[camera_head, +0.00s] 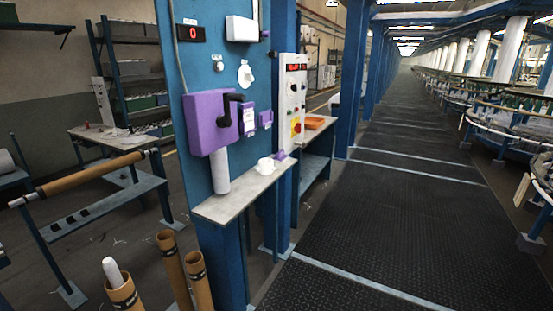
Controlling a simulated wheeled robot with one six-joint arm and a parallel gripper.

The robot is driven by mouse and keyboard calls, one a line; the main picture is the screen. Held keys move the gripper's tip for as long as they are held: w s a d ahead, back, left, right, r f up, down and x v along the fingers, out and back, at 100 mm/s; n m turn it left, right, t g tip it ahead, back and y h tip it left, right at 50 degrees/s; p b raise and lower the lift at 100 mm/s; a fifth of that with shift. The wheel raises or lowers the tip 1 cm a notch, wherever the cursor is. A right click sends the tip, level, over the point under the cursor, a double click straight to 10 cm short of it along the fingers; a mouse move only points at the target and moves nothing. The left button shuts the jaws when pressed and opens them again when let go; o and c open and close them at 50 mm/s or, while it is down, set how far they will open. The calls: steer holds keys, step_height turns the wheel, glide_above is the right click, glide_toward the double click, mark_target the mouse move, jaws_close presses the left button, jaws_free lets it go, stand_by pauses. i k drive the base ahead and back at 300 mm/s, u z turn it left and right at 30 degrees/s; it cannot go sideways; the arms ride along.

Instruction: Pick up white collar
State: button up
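A small white round piece (265,165), which looks like the white collar, sits on the narrow grey shelf (226,207) fixed to the blue column. A small purple piece (281,155) lies just beside it, to the right. Another white round piece (245,76) is on the face of the blue column, higher up; I cannot tell exactly what it is. My gripper is not in view.
A purple box (207,124) with a black handle and a white cylinder below it overhang the shelf's left part. A control panel (292,98) stands at right. Brown tubes (172,262) stand in front, lower left. The dark walkway (400,225) is clear.

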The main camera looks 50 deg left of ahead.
mark_target(265, 167)
steer(key=u, duration=0.45)
steer(key=i, duration=1.85)
steer(key=u, duration=2.05)
steer(key=i, duration=1.15)
steer(key=u, duration=1)
